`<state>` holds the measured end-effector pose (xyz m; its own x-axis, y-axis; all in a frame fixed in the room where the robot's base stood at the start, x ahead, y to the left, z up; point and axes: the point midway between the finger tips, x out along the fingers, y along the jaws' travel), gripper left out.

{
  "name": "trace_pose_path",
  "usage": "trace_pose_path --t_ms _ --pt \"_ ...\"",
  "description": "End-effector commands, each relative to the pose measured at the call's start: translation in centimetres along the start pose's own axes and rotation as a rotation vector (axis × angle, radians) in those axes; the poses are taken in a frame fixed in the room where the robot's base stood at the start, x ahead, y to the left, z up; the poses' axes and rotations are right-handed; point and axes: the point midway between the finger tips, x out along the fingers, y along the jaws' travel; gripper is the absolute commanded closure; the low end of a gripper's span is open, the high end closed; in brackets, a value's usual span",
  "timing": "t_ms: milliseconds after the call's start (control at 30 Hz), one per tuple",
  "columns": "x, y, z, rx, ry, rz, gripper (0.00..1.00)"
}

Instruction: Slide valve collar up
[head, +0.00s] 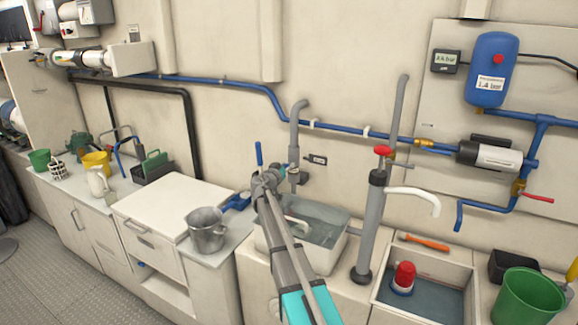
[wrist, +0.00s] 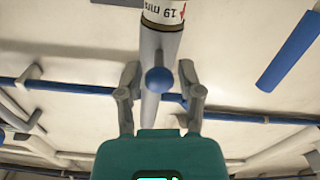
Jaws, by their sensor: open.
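In the wrist view, a grey pipe (wrist: 150,106) runs up between the two fingers of my gripper (wrist: 160,72). A round blue knob (wrist: 159,81) shows in front of the pipe, between the fingers. The fingers stand apart on both sides, with visible gaps to the pipe. I cannot tell which part is the valve collar. In the head view, my gripper (head: 270,181) is by the wall above a grey basin (head: 335,250), near a bent grey pipe (head: 298,125); the fingertips are hard to make out.
A blue lever (head: 259,154) stands just above my gripper. To the right are a grey hand pump (head: 372,225) with a red knob and a bin with a red-topped float (head: 403,278). A metal pot (head: 206,232) stands on the counter at left. Blue pipes run along the wall.

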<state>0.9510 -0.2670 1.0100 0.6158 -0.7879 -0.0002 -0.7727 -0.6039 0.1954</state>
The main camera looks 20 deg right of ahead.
Motion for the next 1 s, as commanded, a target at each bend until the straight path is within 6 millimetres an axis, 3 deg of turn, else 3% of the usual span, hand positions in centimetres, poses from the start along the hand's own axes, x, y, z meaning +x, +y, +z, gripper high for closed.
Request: trace_pose_path --t_ms 200,533,567,800,1000 --pt "1.47 0.03 0.01 0.000 0.000 0.000 0.52" --pt "1.60 0.11 0.02 0.000 0.000 0.001 0.52" --pt "1.60 0.11 0.02 0.000 0.000 0.001 0.54" --pt "1.62 0.13 0.02 0.000 0.000 0.001 0.99" --pt "1.63 0.12 0.02 0.000 0.000 0.001 1.00"
